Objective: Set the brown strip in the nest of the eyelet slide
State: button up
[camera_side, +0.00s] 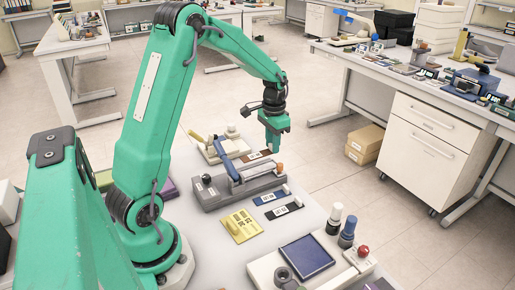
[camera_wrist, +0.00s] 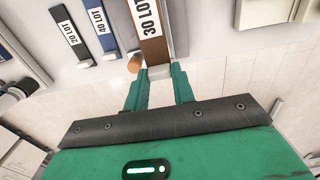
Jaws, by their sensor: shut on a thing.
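The brown strip (camera_side: 256,156) has a white "30 LOT" label. In the wrist view the brown strip (camera_wrist: 154,48) runs up from between my fingers, its pale end tab held there. My gripper (camera_side: 273,149) points down at the strip's right end in the side view. In the wrist view my gripper (camera_wrist: 161,72) is shut on that end. Whether the strip touches the table is unclear. A grey fixture (camera_side: 212,194) with a blue lever, perhaps the eyelet slide, stands just in front of the strip. I cannot make out its nest.
A black strip (camera_wrist: 66,30) and a blue strip (camera_wrist: 95,28) lie to the left in the wrist view. An orange-brown peg (camera_wrist: 134,63) is close beside my left finger. A yellow plate (camera_side: 241,225) and a cream tray (camera_side: 262,267) with bottles stand nearer the side camera.

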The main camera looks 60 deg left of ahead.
jog(key=shift+f, duration=1.95)
jog(key=shift+f, duration=0.7)
dwell(0.5)
jog(key=shift+w+d+r, duration=0.25)
jog(key=shift+r, duration=0.25)
jog(key=s+d+r, duration=0.2)
jog(key=d+r, duration=1.2)
jog(key=d, duration=0.3)
send_over(272, 165)
notch_tip(272, 165, down, 11)
jog(key=shift+a+r, duration=0.1)
jog(key=shift+a, duration=0.05)
